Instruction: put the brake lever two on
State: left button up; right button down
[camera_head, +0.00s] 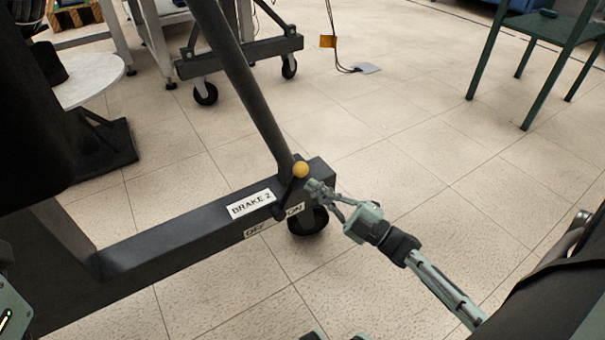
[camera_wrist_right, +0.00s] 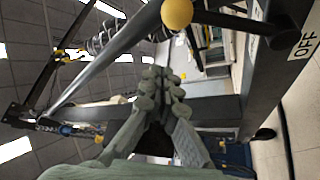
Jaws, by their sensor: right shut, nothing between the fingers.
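The brake lever two is a short dark lever with a yellow ball knob (camera_head: 300,170), mounted on the dark beam under the BRAKE 2 label (camera_head: 250,204). It tilts up and to the right, on the side of the ON label (camera_head: 295,209); the OFF label (camera_head: 256,229) is to the left. My right gripper (camera_head: 314,187) is shut and empty, close to the right of the knob; contact cannot be told. In the right wrist view, the knob (camera_wrist_right: 177,12) is at the top edge, beyond the side of the shut fingers (camera_wrist_right: 162,78).
The dark beam (camera_head: 170,248) has a slanted post (camera_head: 240,80) rising behind the lever and a caster (camera_head: 308,222) under its end. Another wheeled frame (camera_head: 240,56) stands at the back. A green table frame (camera_head: 490,50) is at upper right. The tiled floor at right is clear.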

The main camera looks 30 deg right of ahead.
jog(key=v, duration=0.3)
jog(key=shift+s+f, duration=0.2)
jog(key=shift+s, duration=0.1)
dwell(0.3)
